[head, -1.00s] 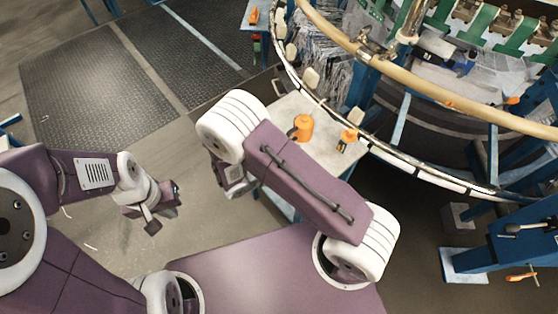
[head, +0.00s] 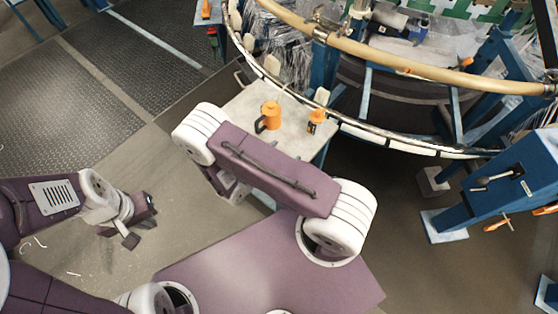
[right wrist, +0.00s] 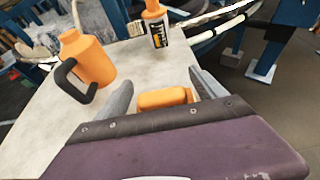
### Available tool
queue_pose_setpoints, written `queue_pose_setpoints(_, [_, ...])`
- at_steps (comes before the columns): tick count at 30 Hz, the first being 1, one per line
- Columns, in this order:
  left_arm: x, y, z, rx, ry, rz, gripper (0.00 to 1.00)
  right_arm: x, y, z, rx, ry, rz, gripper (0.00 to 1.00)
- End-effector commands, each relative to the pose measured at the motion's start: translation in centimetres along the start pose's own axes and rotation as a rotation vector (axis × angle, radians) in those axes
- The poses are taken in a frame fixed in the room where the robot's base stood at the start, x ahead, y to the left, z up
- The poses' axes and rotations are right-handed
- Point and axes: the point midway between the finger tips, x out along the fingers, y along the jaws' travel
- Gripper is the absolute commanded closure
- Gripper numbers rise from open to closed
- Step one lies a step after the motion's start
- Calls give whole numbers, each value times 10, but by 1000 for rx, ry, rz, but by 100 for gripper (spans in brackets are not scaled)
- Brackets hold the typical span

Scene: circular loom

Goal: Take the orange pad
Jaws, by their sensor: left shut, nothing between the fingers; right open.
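The orange pad (right wrist: 165,98) is a small rounded orange block on the pale table (right wrist: 133,62) in the right wrist view. It lies between the two fingers of my right gripper (right wrist: 160,80), partly hidden by the gripper body. The right gripper is open, and I cannot tell if a finger touches the pad. In the head view my right arm covers the right gripper and the pad. My left gripper (head: 140,226) is shut and empty, over the floor left of the table.
An orange jug (head: 271,115) with a black handle and an orange bottle (head: 317,121) with a dark label stand on the table. The jug (right wrist: 88,60) is close to the left finger. The loom's ring (head: 385,134) curves past the table's far side.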

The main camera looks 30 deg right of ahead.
Motion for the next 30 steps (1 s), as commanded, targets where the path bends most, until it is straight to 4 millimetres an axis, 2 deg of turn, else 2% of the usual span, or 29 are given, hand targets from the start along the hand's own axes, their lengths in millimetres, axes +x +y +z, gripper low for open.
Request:
queue_pose_setpoints(2, [0, 0, 0, 0, 0, 0, 100, 6, 0, 0, 0, 0, -1, 20])
queue_pose_setpoints(8, [0, 0, 0, 0, 0, 0, 100, 7, 0, 0, 1, 0, 1, 20])
queue_pose_setpoints(11, [0, 0, 0, 0, 0, 0, 100, 7, 0, 0, 1, 0, 1, 45])
queue_pose_setpoints(15, [0, 0, 0, 0, 0, 0, 100, 6, 0, 0, 1, 0, 1, 84])
queue_pose_setpoints(16, [0, 0, 0, 0, 0, 0, 100, 6, 0, 0, 1, 0, 1, 88])
queue_pose_setpoints(23, [-1, 0, 0, 0, 0, 0, 100, 6, 0, 1, 1, 0, 1, 88])
queue_pose_setpoints(30, [-20, 0, -2, 0, 0, 0, 100, -6, 4, 20, 5, 0, -4, 88])
